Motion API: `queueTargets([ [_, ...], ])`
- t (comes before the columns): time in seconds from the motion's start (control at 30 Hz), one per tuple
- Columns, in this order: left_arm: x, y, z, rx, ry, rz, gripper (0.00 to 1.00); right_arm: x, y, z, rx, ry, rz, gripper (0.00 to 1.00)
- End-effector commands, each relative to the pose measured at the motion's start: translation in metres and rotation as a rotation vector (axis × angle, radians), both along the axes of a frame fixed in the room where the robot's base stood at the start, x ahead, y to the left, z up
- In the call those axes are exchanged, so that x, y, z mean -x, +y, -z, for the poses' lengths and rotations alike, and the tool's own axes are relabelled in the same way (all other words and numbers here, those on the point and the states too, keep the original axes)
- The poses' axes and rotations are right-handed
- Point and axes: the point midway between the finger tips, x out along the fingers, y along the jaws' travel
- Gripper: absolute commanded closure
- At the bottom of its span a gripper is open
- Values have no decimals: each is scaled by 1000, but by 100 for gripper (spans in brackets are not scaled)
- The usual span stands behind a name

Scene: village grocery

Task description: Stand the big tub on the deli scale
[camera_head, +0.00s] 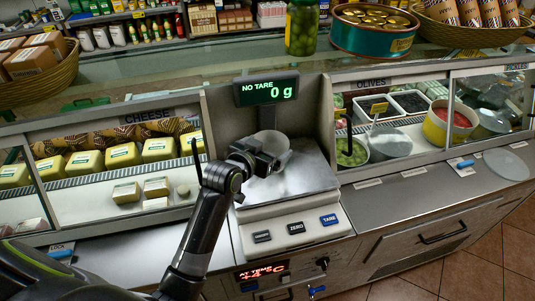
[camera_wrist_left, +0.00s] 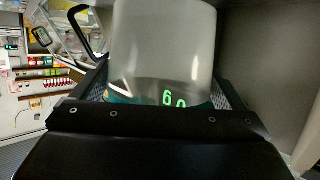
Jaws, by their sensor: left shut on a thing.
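The big tub (camera_head: 274,143) is a pale, translucent round container. My left gripper (camera_head: 262,161) is shut on it and holds it over the deli scale's metal pan (camera_head: 312,178). In the left wrist view the tub (camera_wrist_left: 163,45) fills the space between the fingers, with green digits showing through its lower part. The scale's display (camera_head: 267,89) reads "NO TARE" and 0 g. The scale's front has ZERO and TARE keys (camera_head: 328,219). My gripper hides part of the tub's lower side, so I cannot tell whether it touches the pan. My right gripper is not in view.
A cheese case (camera_head: 100,160) stands left of the scale and an olive case (camera_head: 400,110) right of it. A jar of pickles (camera_head: 301,27) and a large green tin (camera_head: 372,38) stand on the glass top behind. The steel counter at right (camera_head: 400,190) is mostly clear.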

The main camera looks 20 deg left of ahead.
Motion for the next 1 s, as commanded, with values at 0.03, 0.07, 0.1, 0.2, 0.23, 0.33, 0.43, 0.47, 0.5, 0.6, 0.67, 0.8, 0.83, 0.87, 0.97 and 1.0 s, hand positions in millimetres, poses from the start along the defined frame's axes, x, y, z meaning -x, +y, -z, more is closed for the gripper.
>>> queueTargets([
  [0.03, 1, 0, 9, 1, 5, 0, 28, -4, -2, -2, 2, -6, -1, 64],
  [0.07, 1, 0, 14, 1, 6, 0, 28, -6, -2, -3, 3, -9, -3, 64],
  [0.1, 1, 0, 19, 1, 4, 0, 28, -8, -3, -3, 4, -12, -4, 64],
  [0.2, 0, 0, 25, 0, 1, 0, 28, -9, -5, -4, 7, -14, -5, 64],
  [0.23, 0, 0, 26, 0, 0, 0, 28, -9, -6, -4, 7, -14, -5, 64],
  [0.33, 0, 0, 26, -1, 0, 0, 28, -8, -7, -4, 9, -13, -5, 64],
  [0.43, 0, 0, 26, -1, 0, 0, 28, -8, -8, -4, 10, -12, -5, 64],
  [0.47, 0, 0, 26, -1, 0, 0, 28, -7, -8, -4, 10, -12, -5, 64],
  [0.5, 0, 0, 27, -1, 1, 0, 28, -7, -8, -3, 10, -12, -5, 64],
  [0.6, 0, 0, 30, 0, 1, 0, 4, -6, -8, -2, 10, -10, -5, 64],
  [0.67, 0, 0, 29, -1, 1, 0, 0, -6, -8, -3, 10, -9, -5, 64],
  [0.8, 0, 0, 29, 0, 1, 0, 0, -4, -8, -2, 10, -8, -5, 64],
  [0.83, 0, 0, 29, 0, 1, 0, 0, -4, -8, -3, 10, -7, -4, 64],
  [0.87, 0, 0, 28, 0, 1, 0, 0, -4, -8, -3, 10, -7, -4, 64],
  [0.97, 1, 0, 25, -1, 0, -1, 0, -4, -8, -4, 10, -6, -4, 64],
  [1.0, 4, 1, 25, 0, 0, -1, 0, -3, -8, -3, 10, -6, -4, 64],
])
